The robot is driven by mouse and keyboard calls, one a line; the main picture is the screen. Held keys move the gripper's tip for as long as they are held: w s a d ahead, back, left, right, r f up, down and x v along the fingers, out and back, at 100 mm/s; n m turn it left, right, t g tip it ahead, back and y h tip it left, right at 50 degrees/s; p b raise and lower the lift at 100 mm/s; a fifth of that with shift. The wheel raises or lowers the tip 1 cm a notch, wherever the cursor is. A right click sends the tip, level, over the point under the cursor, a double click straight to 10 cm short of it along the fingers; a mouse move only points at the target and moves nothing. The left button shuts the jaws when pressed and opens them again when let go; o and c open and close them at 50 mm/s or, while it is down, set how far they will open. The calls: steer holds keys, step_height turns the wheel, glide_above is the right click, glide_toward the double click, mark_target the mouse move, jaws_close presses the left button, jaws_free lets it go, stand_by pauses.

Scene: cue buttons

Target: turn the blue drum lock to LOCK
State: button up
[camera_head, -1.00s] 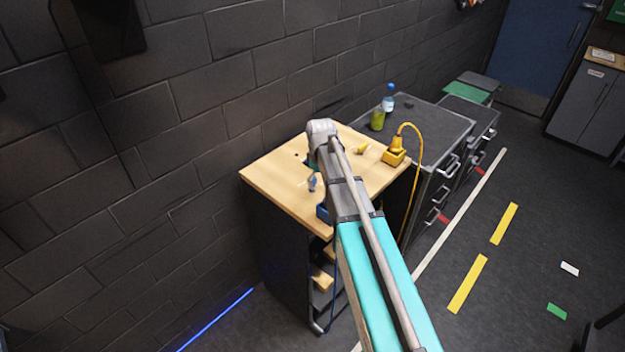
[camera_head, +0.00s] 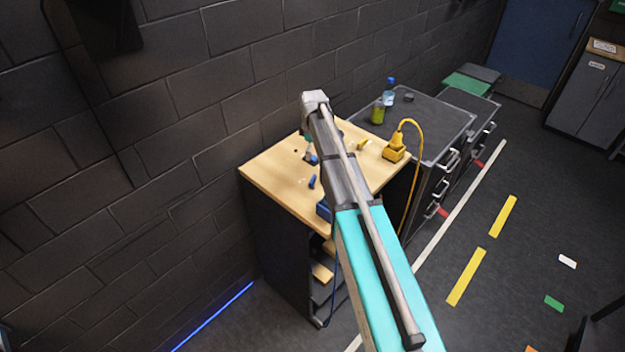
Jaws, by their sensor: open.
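Small blue pieces show on the light wooden bench top (camera_head: 270,178). One blue piece (camera_head: 312,160) is right below my gripper (camera_head: 309,153), and another blue piece (camera_head: 312,182) lies a little nearer. A larger blue block (camera_head: 323,209) at the bench's front edge is partly behind my arm. I cannot tell which of these is the drum lock, and no LOCK mark is readable. My gripper points down over the bench and is open, its fingers small and partly hidden. I cannot tell whether it touches the blue piece.
A yellow block (camera_head: 394,153) with a looping yellow cable stands at the bench's right corner. A small yellow piece (camera_head: 362,145) lies nearby. A green container (camera_head: 378,113) and a bottle (camera_head: 388,93) stand on the dark cabinet (camera_head: 432,117). A brick wall rises behind.

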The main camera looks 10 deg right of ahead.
mark_target(313, 179)
steer(key=shift+f, duration=0.2)
step_height(313, 179, down, 13)
steer(key=b, duration=1.3)
steer(key=shift+f+b, duration=0.15)
steer(key=shift+b, duration=0.2)
steer(key=c, duration=0.9)
